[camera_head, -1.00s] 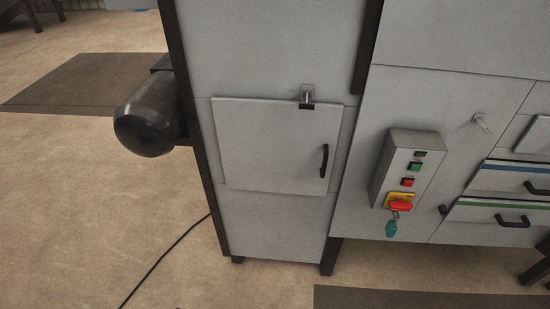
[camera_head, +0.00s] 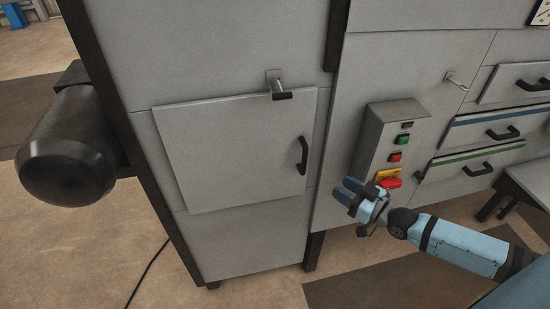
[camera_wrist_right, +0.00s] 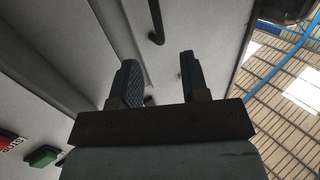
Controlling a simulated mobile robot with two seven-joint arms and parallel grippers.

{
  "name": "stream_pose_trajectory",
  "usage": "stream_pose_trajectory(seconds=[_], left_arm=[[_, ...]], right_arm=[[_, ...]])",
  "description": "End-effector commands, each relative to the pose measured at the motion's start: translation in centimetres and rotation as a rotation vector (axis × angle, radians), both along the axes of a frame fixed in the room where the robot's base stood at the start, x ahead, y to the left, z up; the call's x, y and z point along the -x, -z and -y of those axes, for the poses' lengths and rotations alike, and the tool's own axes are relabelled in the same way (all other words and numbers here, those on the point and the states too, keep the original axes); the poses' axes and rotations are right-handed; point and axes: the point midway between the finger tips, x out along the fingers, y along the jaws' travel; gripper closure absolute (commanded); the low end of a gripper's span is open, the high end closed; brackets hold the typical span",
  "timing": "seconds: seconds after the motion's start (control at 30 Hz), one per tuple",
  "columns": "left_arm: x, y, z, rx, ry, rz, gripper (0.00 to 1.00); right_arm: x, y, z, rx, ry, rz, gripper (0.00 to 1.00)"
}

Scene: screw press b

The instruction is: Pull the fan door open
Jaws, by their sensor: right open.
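The fan door (camera_head: 230,150) is a light grey panel on the front of the grey cabinet, and it looks closed. Its black vertical handle (camera_head: 303,155) is near the right edge. A metal latch with a dark end (camera_head: 278,88) sits over the door's top edge. My right gripper (camera_head: 349,189) is open and empty, to the right of and below the handle, in front of the control box. In the right wrist view, a black bar that looks like the handle (camera_wrist_right: 157,22) lies beyond the two open fingers (camera_wrist_right: 158,65). My left gripper is not in view.
The control box (camera_head: 390,140) with green and red buttons stands out close behind my right gripper. A dark motor cylinder (camera_head: 68,150) sticks out left of the cabinet. Drawers with black handles (camera_head: 502,133) are at the right. The floor before the door is clear.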

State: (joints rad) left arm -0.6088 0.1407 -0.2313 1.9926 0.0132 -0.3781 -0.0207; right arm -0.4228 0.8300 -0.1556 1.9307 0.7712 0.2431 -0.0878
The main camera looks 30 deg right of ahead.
Motion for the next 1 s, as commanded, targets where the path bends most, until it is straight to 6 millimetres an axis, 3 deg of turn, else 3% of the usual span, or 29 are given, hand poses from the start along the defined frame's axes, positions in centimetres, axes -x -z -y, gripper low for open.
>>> stream_pose_trajectory(seconds=[0.1,0.27,0.8,1.0], left_arm=[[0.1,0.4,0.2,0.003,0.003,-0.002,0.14],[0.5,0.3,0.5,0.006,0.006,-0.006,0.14],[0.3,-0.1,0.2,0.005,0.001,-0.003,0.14],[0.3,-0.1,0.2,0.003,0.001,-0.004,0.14]], right_arm=[[-0.6,-0.6,0.8,-0.006,0.002,0.019,0.59],[-1.8,-0.8,0.5,-0.008,0.004,0.024,0.59],[-10.7,-0.8,-2.8,-0.006,0.004,0.023,0.59],[-12.8,-0.7,-3.7,-0.008,0.004,0.021,0.59]])
